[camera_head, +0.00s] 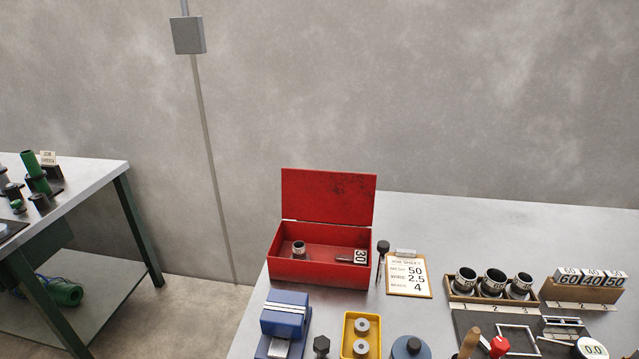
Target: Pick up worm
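Neither of my grippers is in view. No part is plainly marked as a worm, and I cannot tell which part it is. Three short dark cylinders with pale labelled bands (494,281) stand in a wooden rack numbered 1, 2, 3 on the right of the bench. A similar banded cylinder (299,249) stands inside the open red box (305,271). A block marked 30 (360,257) and a thin rod-like part (343,259) are also in the box.
A job sheet (409,275) reads 50, 2.5, 4. Number blocks (585,281) stand in a right rack. A blue vise-like block (285,314) and yellow tray (348,329) are in front. The grey bench (450,215) is clear at back. Another bench (95,182) stands left.

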